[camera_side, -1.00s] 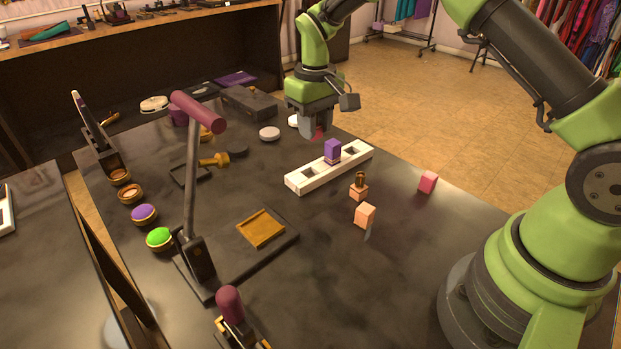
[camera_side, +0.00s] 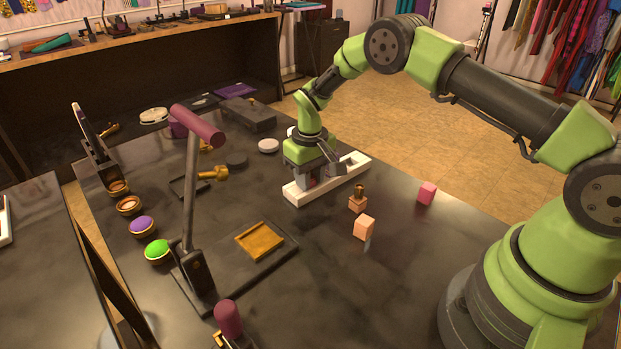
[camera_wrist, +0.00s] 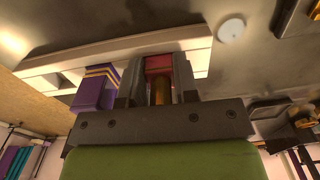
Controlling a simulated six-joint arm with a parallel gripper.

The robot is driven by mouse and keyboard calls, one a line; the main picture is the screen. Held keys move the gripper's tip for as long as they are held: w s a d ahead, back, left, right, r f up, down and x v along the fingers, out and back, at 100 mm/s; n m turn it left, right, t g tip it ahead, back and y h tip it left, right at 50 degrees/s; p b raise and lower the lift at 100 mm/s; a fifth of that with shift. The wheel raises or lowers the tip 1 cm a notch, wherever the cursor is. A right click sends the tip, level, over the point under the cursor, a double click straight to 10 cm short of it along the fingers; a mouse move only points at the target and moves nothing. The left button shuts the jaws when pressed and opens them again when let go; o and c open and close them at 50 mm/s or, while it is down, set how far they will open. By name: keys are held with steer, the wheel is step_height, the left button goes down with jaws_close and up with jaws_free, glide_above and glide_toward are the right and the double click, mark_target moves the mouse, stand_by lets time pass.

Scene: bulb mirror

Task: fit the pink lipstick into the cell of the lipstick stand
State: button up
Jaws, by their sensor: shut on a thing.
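The white lipstick stand (camera_side: 348,174) lies on the dark table as a long bar with square cells; it also shows in the wrist view (camera_wrist: 55,75). My gripper (camera_side: 309,184) is low over its left part in the side view. In the wrist view my gripper (camera_wrist: 157,82) is shut on the pink lipstick (camera_wrist: 159,64), which shows a reddish-pink block with a gold part. The lipstick is at the stand, beside the purple lipstick (camera_wrist: 95,90) that stands in it. The held lipstick's lower end and its cell are hidden, so I cannot tell how deep it sits.
A peach block (camera_side: 364,227), a gold-topped lipstick (camera_side: 358,200) and a pink block (camera_side: 427,193) stand right of the stand. A white round disc (camera_side: 268,146) lies behind.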

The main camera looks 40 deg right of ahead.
steer(key=shift+s+f, duration=0.2)
steer(key=shift+f, duration=0.85)
steer(key=o, duration=0.8)
steer(key=shift+o, duration=0.5)
step_height(320, 180, up, 14)
steer(key=shift+r, duration=0.1)
steer(key=s+a+r+m+t+y, duration=0.1)
steer(key=s+r+t, duration=0.1)
steer(key=s+r, duration=0.5)
steer(key=s+a+r+t, duration=0.15)
steer(key=s+r, duration=0.25)
steer(key=r, duration=0.5)
steer(key=s+a+m+t+y, duration=0.1)
steer(key=s+a+m+t, duration=0.1)
steer(key=s, duration=1.3)
steer(key=shift+s+a+r+t, duration=0.15)
steer(key=shift+s+r+t, duration=0.25)
steer(key=shift+t, duration=0.35)
